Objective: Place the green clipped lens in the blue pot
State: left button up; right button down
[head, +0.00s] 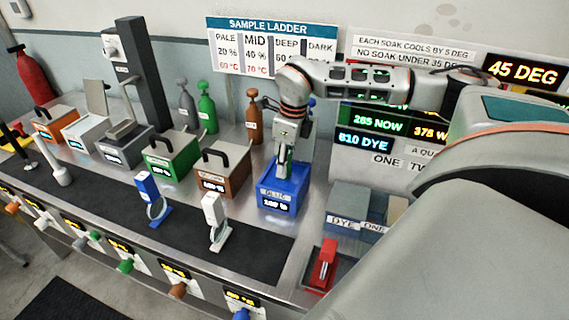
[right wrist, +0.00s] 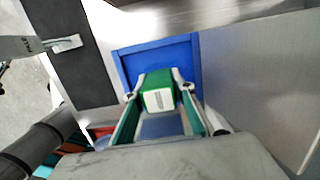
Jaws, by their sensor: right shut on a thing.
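My right gripper (head: 284,165) points down over the blue pot (head: 283,202) in the head view. In the right wrist view, the gripper (right wrist: 160,92) is shut on the green clipped lens, whose green clip (right wrist: 158,80) with a white label sits between the fingertips. The clip is over the open top of the blue pot (right wrist: 195,58), inside its square rim as seen from there. The lens part is hidden, and I cannot tell how deep it reaches. The head view does not clearly show the clip. My left gripper is not in view.
A blue clipped lens (head: 148,188) and a white one (head: 213,206) stand on the dark mat (head: 110,185). A red one (head: 325,262) is at the front right. A brown pot (head: 220,176) and green pot (head: 165,160) stand left of the blue pot, a grey-blue box (head: 352,205) right.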

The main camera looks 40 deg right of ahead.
jog(key=shift+f, duration=0.25)
jog(key=c, duration=1.7)
grip_release()
jog(key=shift+r, duration=0.1)
jog(key=r, duration=0.4)
jog(key=s+r, duration=0.1)
jog(key=r, duration=0.7)
jog(key=shift+s+d+r, duration=0.1)
jog(key=shift+s+d, duration=0.05)
jog(key=shift+d, duration=0.2)
